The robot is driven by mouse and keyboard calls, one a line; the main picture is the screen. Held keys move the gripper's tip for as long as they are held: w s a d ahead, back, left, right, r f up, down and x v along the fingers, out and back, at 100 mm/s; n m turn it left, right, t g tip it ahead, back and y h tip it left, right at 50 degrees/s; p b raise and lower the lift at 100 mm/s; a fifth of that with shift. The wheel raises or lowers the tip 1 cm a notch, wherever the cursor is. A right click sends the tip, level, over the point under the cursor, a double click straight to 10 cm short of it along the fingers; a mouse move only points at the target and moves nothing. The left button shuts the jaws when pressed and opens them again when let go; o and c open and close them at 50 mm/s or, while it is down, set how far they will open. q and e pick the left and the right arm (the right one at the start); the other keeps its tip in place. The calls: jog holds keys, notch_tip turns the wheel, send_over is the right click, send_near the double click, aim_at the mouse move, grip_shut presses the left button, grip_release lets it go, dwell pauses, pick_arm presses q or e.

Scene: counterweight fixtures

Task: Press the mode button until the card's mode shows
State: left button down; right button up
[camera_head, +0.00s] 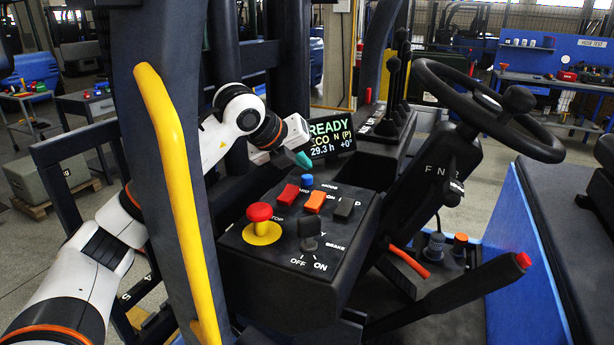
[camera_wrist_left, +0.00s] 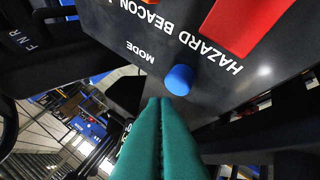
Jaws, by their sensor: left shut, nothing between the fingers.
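The blue mode button (camera_head: 307,180) stands on the black control panel (camera_head: 345,255), near its back edge. It also shows in the left wrist view (camera_wrist_left: 179,79), beside the word MODE. My left gripper (camera_head: 304,160) is shut and empty, its teal fingertips just above and behind the button in the head view. In the left wrist view the shut fingertips (camera_wrist_left: 159,103) end close to the button, apparently apart from it. The display (camera_head: 331,134) reads READY, ECO N (P), 29.3 h and +0°. I cannot make out a card. My right gripper is out of view.
A red switch (camera_head: 287,195), an orange switch (camera_head: 315,201) and a dark switch (camera_head: 344,207) sit close to the button. A red stop knob (camera_head: 260,213) and a key switch (camera_head: 309,230) are nearer. A yellow grab bar (camera_head: 180,200) and the steering wheel (camera_head: 450,95) flank the panel.

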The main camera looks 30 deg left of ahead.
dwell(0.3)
pick_arm(q)
jog(key=shift+f+b, duration=0.4)
jog(key=shift+f, duration=0.05)
jog(key=shift+f+b, duration=0.75)
jog(key=shift+f, duration=0.15)
dwell(0.8)
jog(key=shift+r, duration=0.15)
jog(key=shift+r+p, duration=1)
jog(key=shift+r, duration=0.15)
jog(key=shift+r, duration=0.1)
notch_tip(320, 180, up, 5)
jog(key=p, duration=0.3)
jog(key=shift+p, duration=0.4)
